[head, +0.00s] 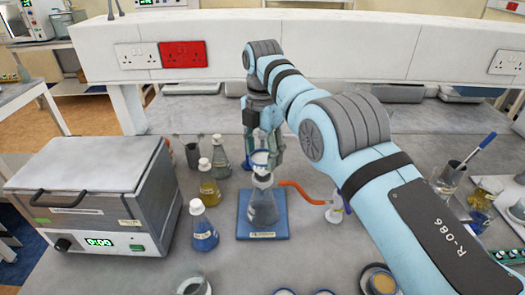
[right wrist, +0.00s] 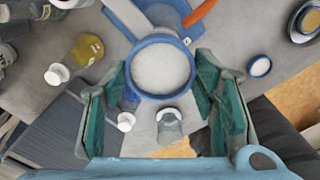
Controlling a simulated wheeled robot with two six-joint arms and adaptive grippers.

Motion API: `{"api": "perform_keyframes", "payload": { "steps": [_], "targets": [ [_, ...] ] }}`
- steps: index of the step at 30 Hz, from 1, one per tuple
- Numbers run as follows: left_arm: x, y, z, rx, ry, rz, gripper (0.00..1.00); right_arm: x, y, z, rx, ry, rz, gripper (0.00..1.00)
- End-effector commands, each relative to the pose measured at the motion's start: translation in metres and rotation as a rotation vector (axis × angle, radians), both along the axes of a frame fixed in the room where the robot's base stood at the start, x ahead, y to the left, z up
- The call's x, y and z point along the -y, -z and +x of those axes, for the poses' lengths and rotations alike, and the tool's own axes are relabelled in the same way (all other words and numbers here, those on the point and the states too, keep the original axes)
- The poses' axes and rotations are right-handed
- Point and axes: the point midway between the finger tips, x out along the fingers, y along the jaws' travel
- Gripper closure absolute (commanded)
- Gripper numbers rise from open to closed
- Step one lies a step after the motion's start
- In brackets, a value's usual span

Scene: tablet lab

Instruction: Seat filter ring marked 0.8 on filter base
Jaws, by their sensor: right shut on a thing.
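A blue-rimmed ring with a white disc inside (right wrist: 163,68) sits between the fingertips of my right gripper (head: 265,145), which is shut on it. The 0.8 mark cannot be read. In the head view the ring (head: 260,158) is right above the neck of a grey conical flask (head: 263,208) with an orange side hose. The filter base appears to be the dark top of this flask, mostly hidden by the ring and fingers. Whether ring and base touch cannot be told. The flask stands upright on a blue mat (head: 245,229). My left gripper is not in view.
Stoppered flasks with blue (head: 204,236) and yellow (head: 208,190) liquid stand to the left, near a grey oven-like box (head: 90,190). A round tan-topped piece (head: 382,283) lies at front right. Beakers (head: 448,180) stand at far right.

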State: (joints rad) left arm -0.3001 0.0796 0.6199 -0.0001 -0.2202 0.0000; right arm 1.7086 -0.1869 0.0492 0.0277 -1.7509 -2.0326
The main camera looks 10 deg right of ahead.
Motion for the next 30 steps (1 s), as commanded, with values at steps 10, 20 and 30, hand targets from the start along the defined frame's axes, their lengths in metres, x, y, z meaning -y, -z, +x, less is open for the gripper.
{"api": "perform_keyframes", "payload": {
  "steps": [10,20,30],
  "targets": [
    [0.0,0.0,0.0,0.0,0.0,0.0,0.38,0.0,0.0,0.0,0.0,0.0,0.0,0.23],
    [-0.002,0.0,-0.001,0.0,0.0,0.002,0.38,0.0,0.0,0.0,0.0,0.0,0.0,0.23],
    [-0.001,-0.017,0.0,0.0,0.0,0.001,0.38,0.001,-0.017,0.001,-0.001,0.0,0.0,0.23]
  ]
}}
